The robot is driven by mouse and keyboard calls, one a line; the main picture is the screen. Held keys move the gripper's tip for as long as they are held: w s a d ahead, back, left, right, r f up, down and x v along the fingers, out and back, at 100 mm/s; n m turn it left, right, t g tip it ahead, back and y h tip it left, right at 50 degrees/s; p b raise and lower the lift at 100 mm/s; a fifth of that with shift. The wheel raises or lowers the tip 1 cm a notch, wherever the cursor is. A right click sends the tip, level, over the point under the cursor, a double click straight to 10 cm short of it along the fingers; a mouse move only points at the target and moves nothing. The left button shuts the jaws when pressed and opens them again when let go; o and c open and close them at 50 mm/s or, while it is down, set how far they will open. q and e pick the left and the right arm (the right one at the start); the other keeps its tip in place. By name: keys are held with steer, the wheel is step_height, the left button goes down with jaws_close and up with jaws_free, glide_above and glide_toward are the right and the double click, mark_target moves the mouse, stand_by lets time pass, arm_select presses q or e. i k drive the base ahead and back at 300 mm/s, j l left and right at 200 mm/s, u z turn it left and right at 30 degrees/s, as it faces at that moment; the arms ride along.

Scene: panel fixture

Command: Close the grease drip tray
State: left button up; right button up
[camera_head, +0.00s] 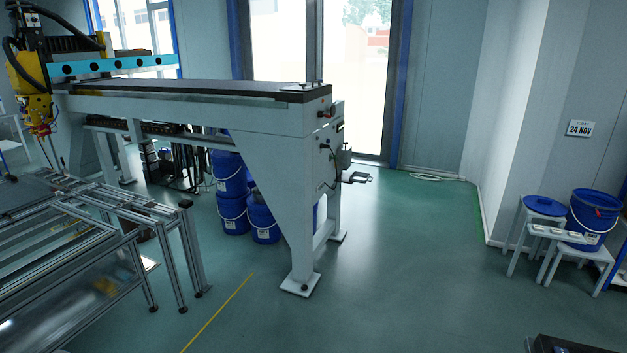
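I cannot clearly make out a grease drip tray in the head view. A large grey gantry machine (215,108) stands at centre left on splayed legs. On its right end, a small dark handle-like part (355,178) juts out to the right at mid height. A small grey box (343,158) sits just above it. Whether either belongs to the tray is too small to tell. Neither of my grippers is in view.
Blue buckets (262,218) stand under the machine. Framed glass-topped tables (70,235) fill the lower left. White stools (530,225) with a blue bucket (593,217) stand at right. A dark object (570,345) is cut off at the bottom right. The green floor between is clear.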

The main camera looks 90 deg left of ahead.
mark_target(357, 176)
steer(key=u, duration=2.75)
steer(key=i+z, duration=0.1)
steer(key=i, duration=3.55)
steer(key=i+u, duration=0.1)
steer(key=i, duration=0.4)
steer(key=i+l, duration=0.15)
steer(key=i, duration=0.35)
steer(key=i+l+u, duration=0.15)
steer(key=i, duration=0.35)
